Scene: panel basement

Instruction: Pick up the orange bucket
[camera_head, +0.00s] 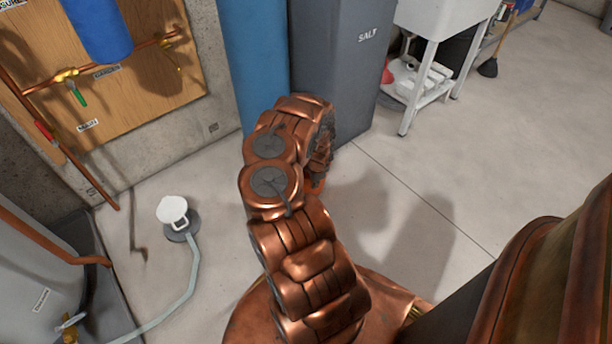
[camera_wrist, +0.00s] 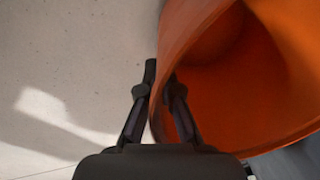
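The orange bucket (camera_wrist: 245,95) fills the right side of the wrist view, its open mouth and inner wall facing the camera. My gripper (camera_wrist: 162,78) straddles the bucket's near wall at the rim, with one dark finger outside and one inside. The fingers converge with only a narrow gap, filled by the wall, so it looks shut on the rim. In the head view my copper arm hides the gripper and nearly all of the bucket. Whether the bucket touches the floor cannot be told.
A grey salt bin (camera_head: 340,65) and a blue cylinder (camera_head: 254,60) stand beyond my arm. A white sink stand (camera_head: 432,55) is at the upper right. A white-lidded floor fitting (camera_head: 174,212) with a hose is at left. Concrete floor (camera_head: 480,140) is clear at right.

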